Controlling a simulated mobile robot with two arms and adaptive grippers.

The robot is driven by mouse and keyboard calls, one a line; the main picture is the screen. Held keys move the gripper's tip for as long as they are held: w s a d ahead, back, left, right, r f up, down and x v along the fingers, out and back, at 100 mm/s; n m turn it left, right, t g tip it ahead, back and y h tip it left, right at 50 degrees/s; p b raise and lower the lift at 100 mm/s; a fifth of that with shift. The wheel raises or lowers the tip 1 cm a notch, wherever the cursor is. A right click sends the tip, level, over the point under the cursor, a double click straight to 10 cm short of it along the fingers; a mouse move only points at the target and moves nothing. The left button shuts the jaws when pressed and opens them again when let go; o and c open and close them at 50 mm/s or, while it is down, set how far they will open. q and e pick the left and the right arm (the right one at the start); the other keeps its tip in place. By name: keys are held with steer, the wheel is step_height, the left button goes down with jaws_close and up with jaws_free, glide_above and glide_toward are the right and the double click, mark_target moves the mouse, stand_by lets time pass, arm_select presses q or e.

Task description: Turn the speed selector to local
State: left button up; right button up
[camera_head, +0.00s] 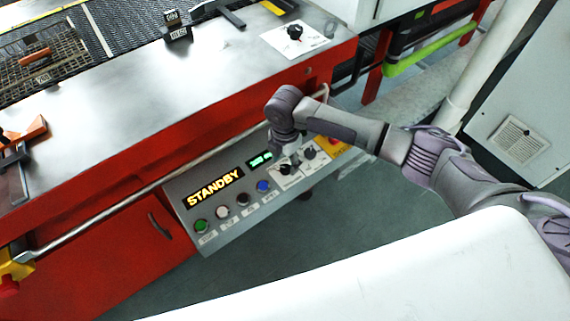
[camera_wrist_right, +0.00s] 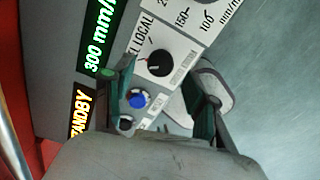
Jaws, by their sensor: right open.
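The speed selector is a black knob (camera_wrist_right: 160,62) in the right wrist view, on a white plate with "LOCAL" printed beside it. A small red mark shows on it; I cannot tell exactly where it points. In the head view the knob (camera_head: 286,168) shows on the sloped grey control panel (camera_head: 222,227), just below my right gripper (camera_head: 290,157). My right gripper, also in the right wrist view (camera_wrist_right: 167,66), is open, with one finger on each side of the knob in the picture. I cannot tell whether they touch it. My left gripper is not in view.
The panel also carries a lit "STANDBY" display (camera_head: 214,187), a green speed display (camera_head: 260,159), a blue button (camera_head: 263,186), a green button (camera_head: 201,225) and another dial (camera_head: 309,153). A rail (camera_head: 110,210) runs along the red machine front. Floor is free below the panel.

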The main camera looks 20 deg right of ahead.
mark_target(285, 170)
steer(key=shift+f, duration=1.2)
jaws_close()
steer(key=shift+r+m+p, duration=0.25)
steer(key=shift+m+p, duration=1.05)
steer(key=shift+p, duration=0.25)
steer(key=m+p, duration=0.3)
steer(key=shift+m, duration=0.3)
steer(key=m+p, duration=0.2)
steer(key=m, duration=0.1)
steer(key=shift+m, duration=0.3)
steer(key=shift+w+f+m+p, duration=0.15)
steer(key=shift+m+p, duration=1.05)
steer(key=shift+m, duration=0.8)
